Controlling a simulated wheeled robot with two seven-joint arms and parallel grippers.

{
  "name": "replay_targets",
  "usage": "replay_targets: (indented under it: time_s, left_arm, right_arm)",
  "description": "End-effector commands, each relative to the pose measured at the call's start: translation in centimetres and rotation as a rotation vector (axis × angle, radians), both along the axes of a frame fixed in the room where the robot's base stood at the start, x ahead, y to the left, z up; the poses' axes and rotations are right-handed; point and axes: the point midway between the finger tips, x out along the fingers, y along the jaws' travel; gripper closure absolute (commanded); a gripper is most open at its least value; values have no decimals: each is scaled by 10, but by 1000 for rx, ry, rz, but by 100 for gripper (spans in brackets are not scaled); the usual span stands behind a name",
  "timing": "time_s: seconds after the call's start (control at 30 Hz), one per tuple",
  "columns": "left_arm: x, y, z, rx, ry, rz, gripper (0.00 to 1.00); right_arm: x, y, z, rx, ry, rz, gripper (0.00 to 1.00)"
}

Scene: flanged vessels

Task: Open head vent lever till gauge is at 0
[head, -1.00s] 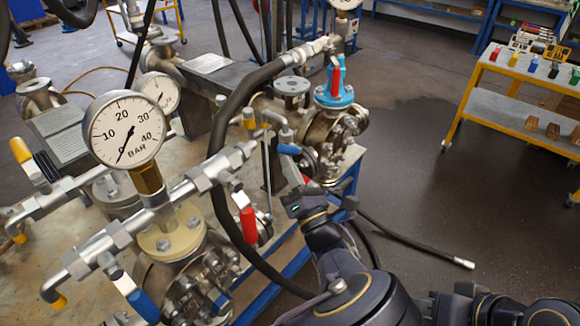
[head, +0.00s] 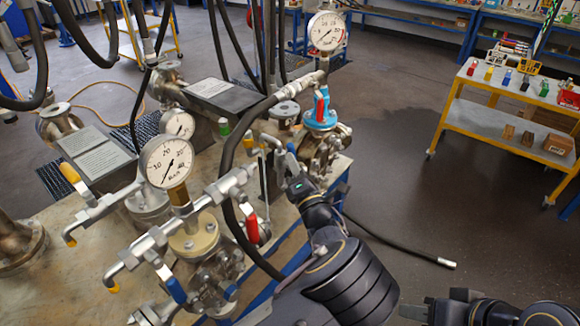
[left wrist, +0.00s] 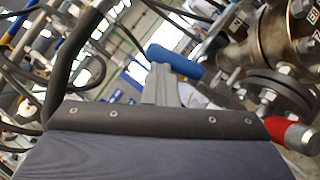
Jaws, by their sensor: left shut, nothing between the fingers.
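A pressure gauge marked in BAR (head: 167,161) stands on the near vessel's head, its needle pointing down and left near the low end. A second gauge (head: 327,30) stands at the far vessel; its reading is too small to tell. A blue-handled lever (head: 291,149) is by the far vessel (head: 325,150). My left gripper (head: 292,168) is shut and empty, close by this lever. In the left wrist view the blue handle (left wrist: 174,62) lies just at the grey fingertips (left wrist: 160,72); I cannot tell whether they touch. My right gripper (head: 425,308) is at the bottom right, partly seen.
A red lever (head: 251,224), another blue lever (head: 176,290) and a yellow lever (head: 71,173) sit on the near pipework. A thick black hose (head: 229,165) arches beside my left arm. A yellow-framed cart (head: 490,118) stands right. The floor between is mostly clear.

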Motion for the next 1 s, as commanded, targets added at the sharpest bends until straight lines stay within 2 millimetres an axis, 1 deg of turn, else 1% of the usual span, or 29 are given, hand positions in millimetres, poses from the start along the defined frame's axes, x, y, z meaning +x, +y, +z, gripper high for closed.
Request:
replay_targets:
  time_s: [0.03,0.4,1.0]
  left_arm:
    - [3,3,2,-1,0,8,100]
    - [10,-2,9,-1,-4,11,100]
    - [11,-1,12,-2,-10,15,100]
  right_arm:
    - [0,0,2,0,0,0,64]
    - [0,0,6,0,0,0,64]
    - [0,0,6,0,0,0,64]
